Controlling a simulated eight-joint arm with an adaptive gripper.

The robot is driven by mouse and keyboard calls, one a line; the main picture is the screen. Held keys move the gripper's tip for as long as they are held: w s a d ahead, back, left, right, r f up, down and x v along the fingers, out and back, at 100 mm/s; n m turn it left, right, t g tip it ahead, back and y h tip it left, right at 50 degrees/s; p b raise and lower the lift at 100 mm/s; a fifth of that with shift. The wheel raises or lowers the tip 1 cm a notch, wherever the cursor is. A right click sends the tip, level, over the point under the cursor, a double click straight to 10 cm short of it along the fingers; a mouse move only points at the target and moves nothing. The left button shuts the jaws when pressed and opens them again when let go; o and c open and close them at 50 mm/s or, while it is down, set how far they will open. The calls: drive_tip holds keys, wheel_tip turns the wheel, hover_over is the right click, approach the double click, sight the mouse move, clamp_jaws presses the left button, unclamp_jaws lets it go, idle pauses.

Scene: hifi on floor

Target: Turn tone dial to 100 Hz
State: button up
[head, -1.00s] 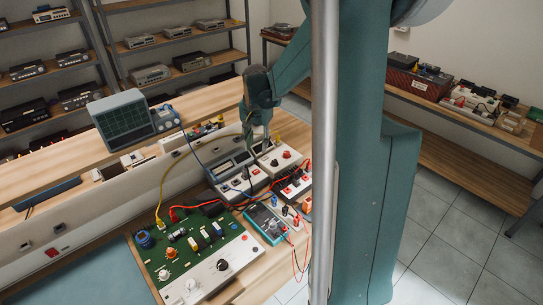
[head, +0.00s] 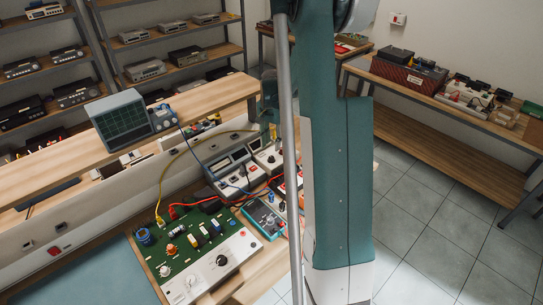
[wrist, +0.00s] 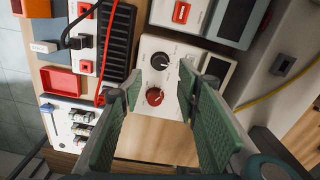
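My gripper (wrist: 160,80) is open and empty in the wrist view, its two green fingers apart. Between and beyond the fingertips is a cream box (wrist: 143,43) with a dark dial (wrist: 160,61) and a red dial (wrist: 155,96), both with pointer marks. Whether the fingertips are level with the dials or above them I cannot tell. The box also shows in the head view (head: 263,152), partly hidden by my arm. The dial labels are too small to read, so I cannot tell which is the tone dial.
A green circuit board (head: 185,237) has a white panel with a black knob (head: 222,261) and a pale knob (head: 190,283). A teal multimeter (head: 264,219) and cables lie beside it. An oscilloscope (head: 122,121) stands on the raised shelf. Grey meters (head: 232,175) adjoin the cream box.

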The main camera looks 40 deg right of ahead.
sight(272, 157)
drive_tip(key=shift+f, duration=3.85)
drive_tip(key=shift+c, duration=0.6)
drive_tip(key=c, duration=0.8)
